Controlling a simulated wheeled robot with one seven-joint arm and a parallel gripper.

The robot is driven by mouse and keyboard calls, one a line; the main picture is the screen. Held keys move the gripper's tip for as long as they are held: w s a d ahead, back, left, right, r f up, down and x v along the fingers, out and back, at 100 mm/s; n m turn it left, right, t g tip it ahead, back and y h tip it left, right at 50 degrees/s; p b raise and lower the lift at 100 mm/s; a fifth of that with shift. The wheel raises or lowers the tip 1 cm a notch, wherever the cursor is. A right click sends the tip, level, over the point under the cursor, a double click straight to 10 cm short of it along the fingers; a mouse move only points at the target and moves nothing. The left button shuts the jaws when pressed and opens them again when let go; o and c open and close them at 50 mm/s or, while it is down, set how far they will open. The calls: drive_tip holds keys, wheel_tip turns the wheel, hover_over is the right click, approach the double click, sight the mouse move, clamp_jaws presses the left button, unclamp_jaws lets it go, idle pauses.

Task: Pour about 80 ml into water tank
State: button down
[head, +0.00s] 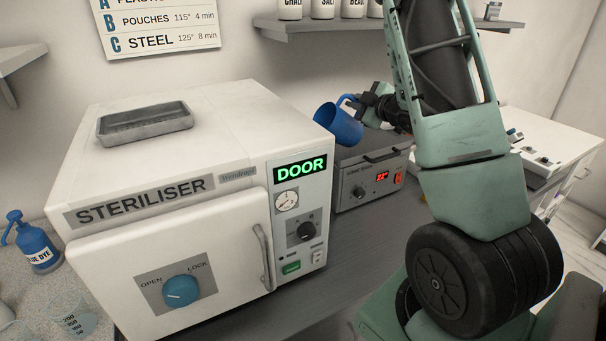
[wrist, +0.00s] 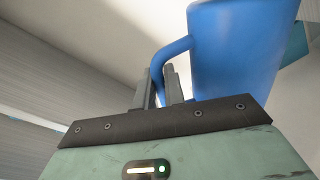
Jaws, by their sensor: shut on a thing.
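A blue jug (head: 339,124) is held up beside the right rear of the white steriliser (head: 200,150), tilted with its mouth toward the left. My gripper (head: 360,104) is shut on the jug's handle. In the wrist view the jug (wrist: 235,45) fills the upper right, and my gripper's fingers (wrist: 160,85) close around its handle. The jug's contents are hidden, and no stream of water shows. A shallow grey metal tray (head: 145,132) sits on top of the steriliser. No part is labelled as a water tank, so I cannot tell where its opening is.
The steriliser's green display (head: 300,168) reads DOOR. A blue dye bottle (head: 36,243) and a clear beaker (head: 78,320) stand at left. A shelf (head: 390,26) hangs above.

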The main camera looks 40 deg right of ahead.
drive_tip(key=shift+w+a+r+n+p, duration=0.15)
drive_tip(key=shift+a+n+p, duration=0.2)
drive_tip(key=shift+n, duration=0.1)
drive_tip(key=shift+w+a+r+n+p, duration=0.1)
drive_tip(key=shift+a+n+p, duration=0.2)
drive_tip(key=shift+n, duration=0.15)
idle(2.0)
drive_tip(key=shift+s+d+f+m+b, duration=0.2)
drive_tip(key=shift+d+f+m+b, duration=0.05)
drive_tip(key=shift+d+m+b, duration=0.35)
drive_tip(key=shift+s+d+f+m+b, duration=0.2)
drive_tip(key=shift+d+f+m+b, duration=0.05)
drive_tip(key=shift+d+m+b, duration=0.3)
drive_tip(key=shift+d+m, duration=0.15)
drive_tip(key=shift+m, duration=0.1)
drive_tip(key=shift+d+f+m+y+b, duration=0.2)
drive_tip(key=shift+d+m+y+b, duration=0.15)
drive_tip(key=shift+m, duration=0.45)
drive_tip(key=shift+s, duration=0.1)
drive_tip(key=shift+d+f, duration=0.1)
